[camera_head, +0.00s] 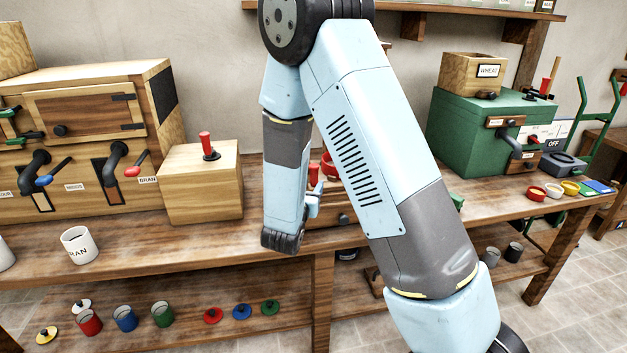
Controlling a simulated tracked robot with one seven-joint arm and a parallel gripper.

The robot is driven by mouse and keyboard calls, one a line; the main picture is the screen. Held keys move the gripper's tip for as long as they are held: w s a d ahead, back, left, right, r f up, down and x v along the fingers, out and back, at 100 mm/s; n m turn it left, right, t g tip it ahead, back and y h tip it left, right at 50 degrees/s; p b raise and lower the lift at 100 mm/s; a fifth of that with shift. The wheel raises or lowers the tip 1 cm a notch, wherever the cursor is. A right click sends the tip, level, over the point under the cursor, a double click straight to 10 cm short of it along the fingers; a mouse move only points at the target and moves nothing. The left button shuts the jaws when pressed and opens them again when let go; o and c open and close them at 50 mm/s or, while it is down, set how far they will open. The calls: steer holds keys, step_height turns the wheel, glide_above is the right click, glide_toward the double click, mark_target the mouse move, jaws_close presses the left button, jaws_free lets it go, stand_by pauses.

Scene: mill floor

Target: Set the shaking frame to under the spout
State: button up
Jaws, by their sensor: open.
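I cannot tell for sure which thing is the shaking frame. A low wooden piece with a dark pull (343,219) and red parts (329,165) above it is on the bench, mostly hidden behind my arm. Black spouts with a blue lever (37,165) and a red lever (116,160) project from the wooden cabinet (95,85) at left. A grey spout (514,143) projects from the green machine (480,125) at right. My gripper (283,241) is at the low end of my arm over the bench, open; its fingers are hard to make out.
A wooden box with a red-handled knob (203,190) stands beside the cabinet. Small bowls (553,189) sit at right. Coloured cups (125,318) and lids stand on the lower shelf. A wheat box (470,75) tops the green machine.

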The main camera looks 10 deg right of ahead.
steer(key=v, duration=0.6)
steer(key=shift+s+a, duration=0.2)
steer(key=shift+s, duration=0.15)
steer(key=s+d+r+m+g+h, duration=0.2)
steer(key=s+d+r+m+g, duration=0.45)
steer(key=d+m, duration=0.3)
steer(key=s+d+r+m+g+h, duration=0.3)
steer(key=s+d+r+m+g, duration=0.25)
steer(key=d+m+g, duration=0.35)
steer(key=s+d+r+m+y, duration=0.1)
steer(key=s+r+m+y, duration=0.1)
steer(key=s+m+y, duration=0.55)
steer(key=s+a+r+m+t+y, duration=0.4)
steer(key=s+a+r+m+y, duration=0.1)
steer(key=s+r, duration=0.1)
steer(key=shift+a+r+t, duration=0.2)
steer(key=shift+r+t, duration=0.15)
steer(key=shift+r, duration=0.2)
